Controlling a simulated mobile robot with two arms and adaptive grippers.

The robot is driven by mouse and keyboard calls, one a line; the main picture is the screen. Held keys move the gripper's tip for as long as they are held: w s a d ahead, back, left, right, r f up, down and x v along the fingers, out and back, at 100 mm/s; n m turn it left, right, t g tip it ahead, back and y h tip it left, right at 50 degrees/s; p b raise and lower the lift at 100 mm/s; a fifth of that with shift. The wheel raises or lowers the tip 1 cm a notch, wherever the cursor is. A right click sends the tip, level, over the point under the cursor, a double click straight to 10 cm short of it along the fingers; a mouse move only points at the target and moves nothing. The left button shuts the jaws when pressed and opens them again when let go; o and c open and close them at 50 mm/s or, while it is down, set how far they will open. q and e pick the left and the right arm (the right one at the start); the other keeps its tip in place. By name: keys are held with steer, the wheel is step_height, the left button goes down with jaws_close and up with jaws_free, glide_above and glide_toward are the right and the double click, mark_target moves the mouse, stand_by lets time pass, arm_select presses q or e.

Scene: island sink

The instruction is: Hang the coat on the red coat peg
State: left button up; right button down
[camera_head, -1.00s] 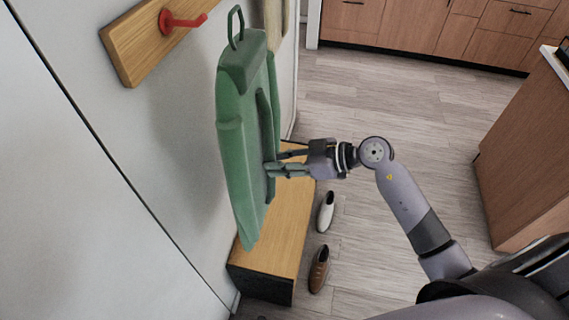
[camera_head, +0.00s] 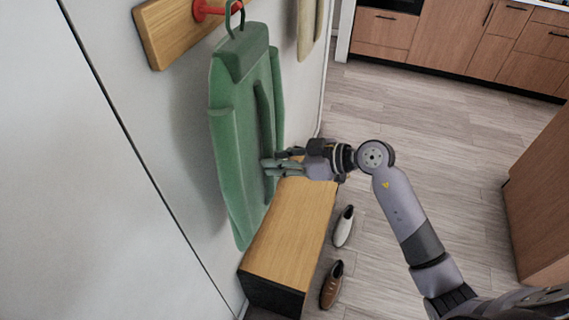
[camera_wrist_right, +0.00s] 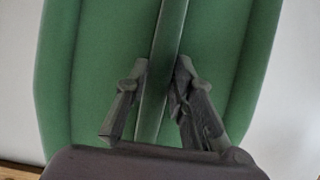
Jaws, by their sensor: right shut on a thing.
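The green coat (camera_head: 237,130) is upright beside the wall in the head view, with a dark green loop (camera_head: 236,20) at its top. The red coat peg (camera_head: 205,10) sticks out from a wooden board at the top of the view. The loop overlaps the peg's outer end in the picture; I cannot tell whether it is around it. My right gripper (camera_head: 271,163) is shut on the coat's front strip. In the right wrist view, the fingers (camera_wrist_right: 155,100) sit on both sides of that raised green strip (camera_wrist_right: 165,60). My left gripper is not in view.
The wooden peg board (camera_head: 165,35) is on the wall. A beige garment (camera_head: 308,28) hangs to the right. A wooden bench (camera_head: 290,235) stands below the coat. A white shoe (camera_head: 343,226) and a brown shoe (camera_head: 332,285) lie on the floor beside it. Open floor (camera_head: 440,150) lies right.

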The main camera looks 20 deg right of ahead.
steer(key=shift+p+x, duration=1.1)
steer(key=shift+x, duration=0.05)
